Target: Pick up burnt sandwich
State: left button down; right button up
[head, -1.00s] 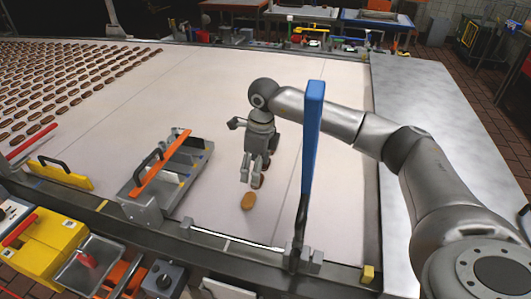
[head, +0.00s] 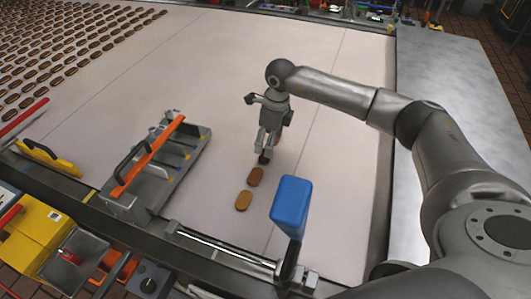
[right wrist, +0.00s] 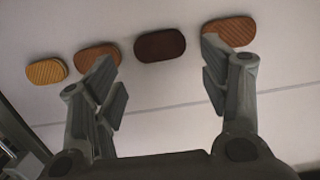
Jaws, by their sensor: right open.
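The burnt sandwich (right wrist: 160,46) is the darkest, nearly black-brown oval in a row in the right wrist view, lying flat on the pale belt. In the head view it is mostly hidden, with a dark bit (head: 264,159) showing under my right gripper (head: 264,152). My right gripper points down and is open and empty. In the right wrist view, its fingers (right wrist: 160,80) are spread on either side of the burnt sandwich, short of it in the picture. I cannot tell their exact height. My left gripper is not in view.
A light sandwich (head: 243,201) and a brown one (head: 255,177) lie in front of the gripper; another brown one (right wrist: 229,31) lies beyond. An orange-handled metal fixture (head: 150,165) stands left. A blue-topped post (head: 291,207) stands at the front. Several sandwich rows lie far left.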

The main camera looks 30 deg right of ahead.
jog(key=shift+w+f, duration=0.1)
jog(key=shift+f, duration=0.25)
jog(key=f+p, duration=0.1)
jog(key=f, duration=0.1)
jog(key=f+p, duration=0.1)
jog(key=f, duration=0.1)
jog(key=shift+w+a+f+p, duration=0.1)
jog(key=shift+w+a+p, duration=0.05)
jog(key=shift+a+p, duration=0.15)
jog(key=shift+f, duration=0.25)
jog(key=shift+w+d+f, duration=0.1)
jog(key=shift+c, duration=0.5)
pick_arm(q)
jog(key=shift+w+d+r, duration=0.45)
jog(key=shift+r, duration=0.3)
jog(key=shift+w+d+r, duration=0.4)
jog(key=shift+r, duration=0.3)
pick_arm(e)
jog(key=c, duration=0.5)
